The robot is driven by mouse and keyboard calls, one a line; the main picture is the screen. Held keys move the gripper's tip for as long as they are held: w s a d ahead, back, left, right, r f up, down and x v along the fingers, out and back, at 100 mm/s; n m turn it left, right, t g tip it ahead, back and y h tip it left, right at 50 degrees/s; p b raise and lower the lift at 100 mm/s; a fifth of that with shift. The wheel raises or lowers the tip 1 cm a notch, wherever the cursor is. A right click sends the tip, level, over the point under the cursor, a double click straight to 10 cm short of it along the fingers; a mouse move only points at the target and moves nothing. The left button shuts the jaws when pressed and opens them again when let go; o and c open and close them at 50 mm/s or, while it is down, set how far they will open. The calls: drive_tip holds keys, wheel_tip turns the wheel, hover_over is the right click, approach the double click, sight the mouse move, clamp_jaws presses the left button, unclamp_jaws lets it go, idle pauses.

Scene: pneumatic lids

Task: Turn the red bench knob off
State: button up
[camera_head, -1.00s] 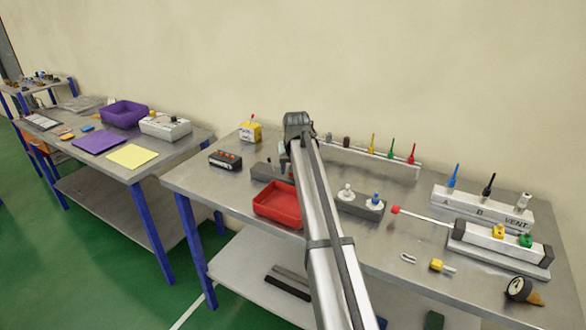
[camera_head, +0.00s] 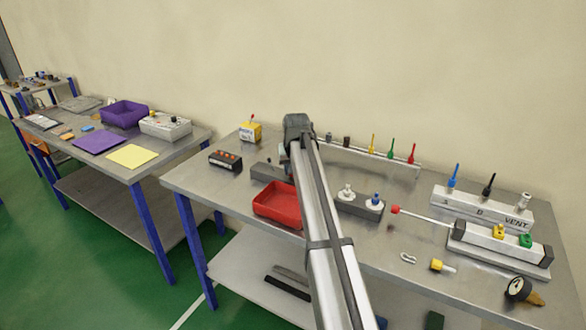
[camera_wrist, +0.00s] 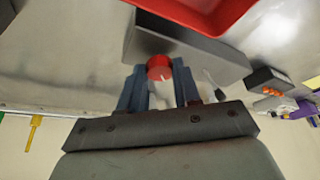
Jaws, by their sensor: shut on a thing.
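The red bench knob (camera_wrist: 159,66) shows in the wrist view as a round red cap with a pale mark. It sits at the side of a dark grey block (camera_wrist: 185,42). My gripper (camera_wrist: 159,78) has one finger on each side of the knob and is shut on it. In the head view the block (camera_head: 266,171) shows left of my arm. The knob itself is hidden there behind my wrist and arm.
A red tray (camera_head: 278,204) stands close in front of the block. A box with orange buttons (camera_head: 225,160) and a yellow box (camera_head: 250,132) are to the left. A rail with coloured levers (camera_head: 375,156) runs behind my arm. Valves and a cylinder (camera_head: 500,243) fill the right side.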

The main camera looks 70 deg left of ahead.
drive_tip(key=shift+m, duration=0.3)
drive_tip(key=m, duration=0.2)
drive_tip(key=m+t, duration=0.1)
drive_tip(key=shift+s+a+m+t+h, duration=0.1)
drive_tip(key=shift+s+m+t+h, duration=0.1)
drive_tip(key=shift+m+t+h, duration=0.15)
drive_tip(key=m, duration=0.2)
drive_tip(key=m+t+h, duration=0.1)
drive_tip(key=m, duration=0.1)
drive_tip(key=shift+s+a+m, duration=0.15)
drive_tip(key=shift+a+m, duration=0.05)
drive_tip(key=shift+m, duration=0.05)
drive_tip(key=m, duration=0.1)
drive_tip(key=m+h, duration=0.1)
drive_tip(key=m, duration=0.1)
drive_tip(key=m+t+h, duration=0.1)
drive_tip(key=m, duration=0.1)
drive_tip(key=shift+a, duration=0.25)
drive_tip(key=shift+s+a+m+h, duration=0.1)
drive_tip(key=shift+m+h, duration=0.65)
drive_tip(key=shift+m, duration=1.25)
drive_tip(key=o, duration=1.1)
drive_tip(key=shift+c, duration=0.2)
